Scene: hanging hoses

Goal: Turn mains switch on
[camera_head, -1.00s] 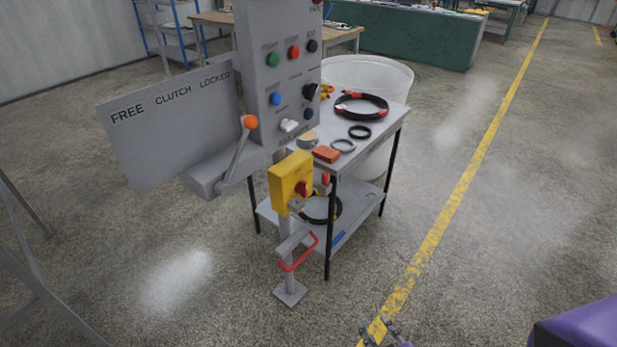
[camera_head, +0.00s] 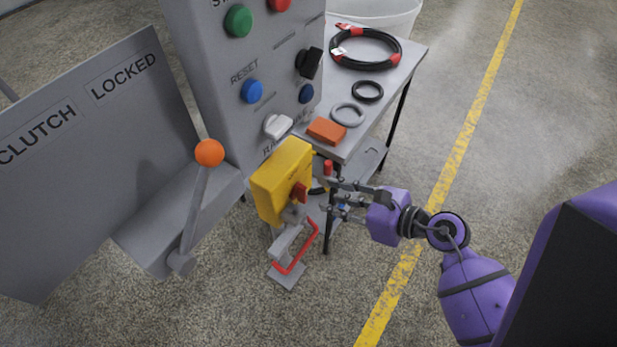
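The mains switch is a yellow box (camera_head: 280,182) on a post below the grey control panel. Its red rotary knob (camera_head: 300,192) sticks out from the box's right face. My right gripper (camera_head: 332,192) comes in from the right, just right of the knob, with its fingers pointing at the box. The fingers are spread apart with a gap between them. I see nothing held in it, and it appears apart from the knob. My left gripper is not in view.
The orange-knobbed lever (camera_head: 209,153) and grey panel (camera_head: 245,85) stand to the left. A small table (camera_head: 385,85) with hoses, rings and an orange block (camera_head: 326,131) stands behind. Floor to the right is clear.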

